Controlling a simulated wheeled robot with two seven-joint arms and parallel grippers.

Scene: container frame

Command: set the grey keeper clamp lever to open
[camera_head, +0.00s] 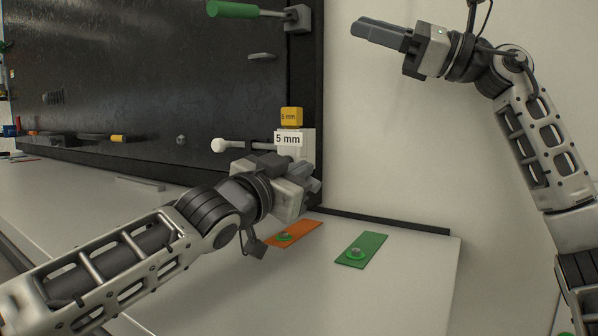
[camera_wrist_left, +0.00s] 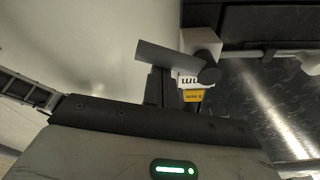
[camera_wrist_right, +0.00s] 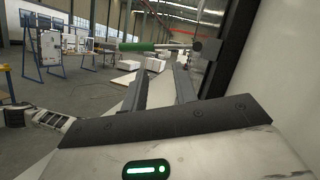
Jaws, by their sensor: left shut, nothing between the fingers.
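A dark grey cylindrical lever bar (camera_wrist_left: 165,60) shows in the left wrist view, in front of a pale block (camera_wrist_left: 200,42). It looks like the grey clamp lever; my left gripper hides it in the head view. My left gripper (camera_wrist_left: 164,86) is shut and empty, its fingertips close to the bar; I cannot tell whether they touch. In the head view the left gripper body (camera_head: 285,185) is just below the white "5 mm" block (camera_head: 300,150). My right gripper (camera_head: 360,31) is open and empty, raised in front of the pale wall; its fingers (camera_wrist_right: 160,88) stand apart.
A green-handled lever (camera_head: 232,9) is high on the dark panel (camera_head: 150,70). Orange (camera_head: 294,234) and green (camera_head: 362,249) plates lie on the table (camera_head: 400,290).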

